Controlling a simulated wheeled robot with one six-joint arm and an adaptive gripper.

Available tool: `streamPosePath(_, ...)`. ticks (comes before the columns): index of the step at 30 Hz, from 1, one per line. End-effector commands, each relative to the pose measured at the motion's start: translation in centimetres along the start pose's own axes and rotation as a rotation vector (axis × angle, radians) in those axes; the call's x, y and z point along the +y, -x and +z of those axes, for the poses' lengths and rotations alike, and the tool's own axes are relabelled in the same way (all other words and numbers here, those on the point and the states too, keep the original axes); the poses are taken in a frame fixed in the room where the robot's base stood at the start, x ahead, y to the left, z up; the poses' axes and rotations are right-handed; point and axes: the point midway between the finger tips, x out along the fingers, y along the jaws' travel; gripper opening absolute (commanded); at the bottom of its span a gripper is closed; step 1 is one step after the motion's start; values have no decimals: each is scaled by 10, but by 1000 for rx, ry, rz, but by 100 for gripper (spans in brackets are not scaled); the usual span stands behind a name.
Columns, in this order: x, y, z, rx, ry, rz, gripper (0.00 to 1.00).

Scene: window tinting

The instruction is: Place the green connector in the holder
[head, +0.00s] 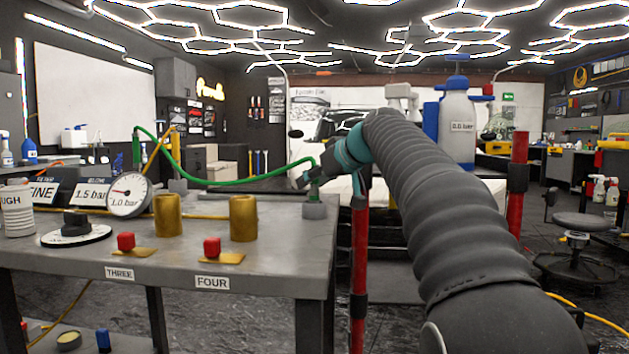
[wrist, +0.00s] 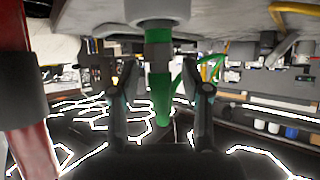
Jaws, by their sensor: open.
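The green connector (head: 313,192) stands upright at the right end of the workbench, its lower end in or on a small grey round holder (head: 314,210). The wrist view is upside down. There the connector (wrist: 160,88) has a green body and a dark collar, and meets the pale grey holder (wrist: 158,10). How deep it sits is hidden. My gripper (head: 308,178) is open at the connector. In the wrist view its fingers (wrist: 158,78) stand on either side of the connector, with gaps showing. A green hose (head: 215,181) runs left from the connector.
The grey bench (head: 270,262) also bears brass cylinders (head: 243,218), red knobs on brass plates (head: 212,247), a pressure gauge (head: 129,195) and a black knob on a white disc (head: 76,226). A red post (head: 359,270) stands close right of the bench.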

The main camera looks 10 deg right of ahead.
Motion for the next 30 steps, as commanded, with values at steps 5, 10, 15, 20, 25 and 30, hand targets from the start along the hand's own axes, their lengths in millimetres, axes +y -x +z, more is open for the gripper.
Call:
streamPosePath(5, 0, 6, -3, 1, 0, 1, 47)
streamPosePath(10, 1, 34, -3, 2, 1, 4, 47)
streamPosePath(15, 1, 69, -3, 2, 1, 4, 47)
streamPosePath(20, 0, 97, -3, 1, 0, 2, 47)
streamPosePath(25, 0, 115, -3, 0, 0, 1, 47)
streamPosePath(30, 0, 122, -2, 0, 0, 1, 47)
